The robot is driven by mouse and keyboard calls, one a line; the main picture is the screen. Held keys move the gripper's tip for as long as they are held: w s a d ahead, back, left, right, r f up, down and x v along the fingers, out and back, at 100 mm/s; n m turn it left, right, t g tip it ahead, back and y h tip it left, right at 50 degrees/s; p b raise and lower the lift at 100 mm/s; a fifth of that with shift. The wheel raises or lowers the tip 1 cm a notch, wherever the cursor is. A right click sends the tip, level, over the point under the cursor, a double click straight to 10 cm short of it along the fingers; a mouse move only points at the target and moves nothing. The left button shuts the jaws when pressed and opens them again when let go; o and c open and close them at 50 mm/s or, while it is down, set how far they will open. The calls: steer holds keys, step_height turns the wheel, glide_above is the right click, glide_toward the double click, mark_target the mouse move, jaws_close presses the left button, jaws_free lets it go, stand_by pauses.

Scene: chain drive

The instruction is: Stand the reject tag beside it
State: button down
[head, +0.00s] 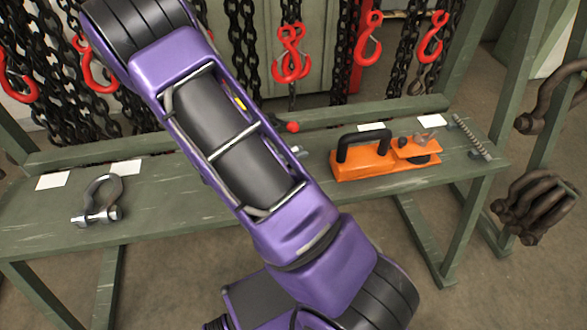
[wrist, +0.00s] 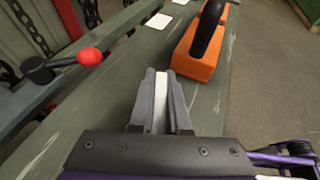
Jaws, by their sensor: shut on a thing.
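My gripper (wrist: 160,100) shows in the wrist view, its two grey fingers shut on a thin white piece (wrist: 161,88) seen edge-on. It looks like the reject tag, but its face does not show. The gripper is over the green bench (wrist: 120,98); I cannot tell whether the piece touches the bench top. An orange block with a black handle (wrist: 196,52) stands ahead and to the right of the fingers, apart from them. It also shows in the head view (head: 365,170). In the head view my purple arm hides the gripper.
A red-knobbed black lever (wrist: 89,56) stands left of the fingers. A steel shackle (head: 98,202) lies on the bench's left part. White cards (head: 53,181) lie along the bench's back. Chains with red hooks (head: 291,60) hang behind. A threaded rod (head: 472,138) lies at the right end.

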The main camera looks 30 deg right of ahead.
steer(key=shift+f+b, duration=0.4)
steer(key=shift+f, duration=2)
steer(key=shift+f, duration=0.15)
steer(key=c, duration=0.9)
jaws_free()
steer(key=shift+r, duration=0.2)
steer(key=p+v, duration=0.1)
steer(key=v, duration=1.1)
